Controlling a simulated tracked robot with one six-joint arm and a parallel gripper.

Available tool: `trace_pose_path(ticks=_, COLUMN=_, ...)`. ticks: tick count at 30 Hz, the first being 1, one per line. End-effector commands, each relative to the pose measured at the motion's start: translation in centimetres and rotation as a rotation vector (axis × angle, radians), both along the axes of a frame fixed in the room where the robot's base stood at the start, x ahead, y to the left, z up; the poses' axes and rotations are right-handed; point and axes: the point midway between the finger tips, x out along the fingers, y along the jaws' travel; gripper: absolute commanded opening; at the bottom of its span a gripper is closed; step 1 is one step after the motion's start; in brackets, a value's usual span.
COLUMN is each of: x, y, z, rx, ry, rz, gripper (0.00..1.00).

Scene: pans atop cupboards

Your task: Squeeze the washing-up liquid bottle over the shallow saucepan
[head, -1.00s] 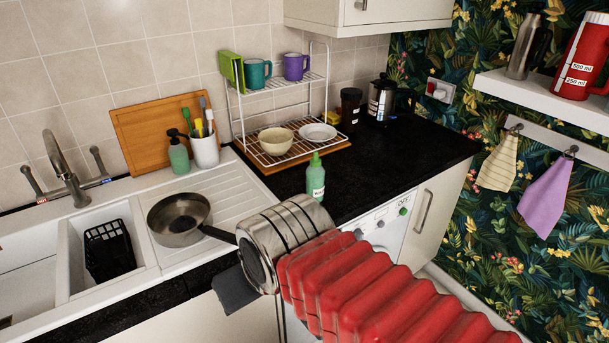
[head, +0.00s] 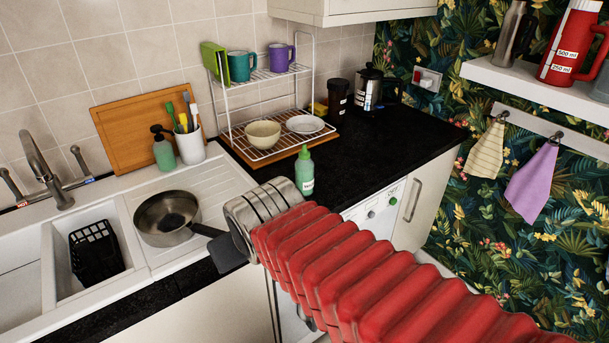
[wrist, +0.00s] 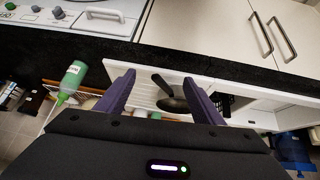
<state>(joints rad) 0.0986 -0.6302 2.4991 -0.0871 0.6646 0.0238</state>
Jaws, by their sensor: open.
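The washing-up liquid bottle (head: 304,172), green with a white label and a nozzle, stands upright on the black worktop. It also shows at the left of the wrist view (wrist: 72,78), outside my fingers. A grey metal saucepan (head: 160,222) sits on the white sink drainer, its dark handle pointing right toward my gripper. In the wrist view the saucepan (wrist: 180,105) appears between and beyond the fingers, partly covered by one. My gripper (wrist: 157,84) is open and empty, with purple fingers. In the head view only a dark part of it (head: 228,252) shows, by the counter's front edge.
A wire rack (head: 270,72) with mugs, a bowl and a plate stands behind the bottle. A green soap dispenser (head: 163,152) and a brush pot (head: 190,146) stand behind the drainer. The worktop right of the bottle (head: 390,165) is clear.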

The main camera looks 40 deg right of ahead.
Motion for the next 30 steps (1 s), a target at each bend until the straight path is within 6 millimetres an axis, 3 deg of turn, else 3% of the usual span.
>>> trace_pose_path(ticks=6, x=5.4, y=-6.6, z=-1.2, rx=-0.091, ry=-0.120, rz=-0.081, gripper=0.67)
trace_pose_path(ticks=15, x=10.3, y=-14.7, z=-3.0, rx=-0.186, ry=-0.287, rz=-0.119, gripper=0.67)
trace_pose_path(ticks=22, x=12.3, y=-20.0, z=-4.8, rx=-0.228, ry=-0.413, rz=-0.117, gripper=0.67)
trace_pose_path(ticks=30, x=12.6, y=-24.6, z=-7.2, rx=-0.222, ry=-0.573, rz=-0.098, gripper=0.67)
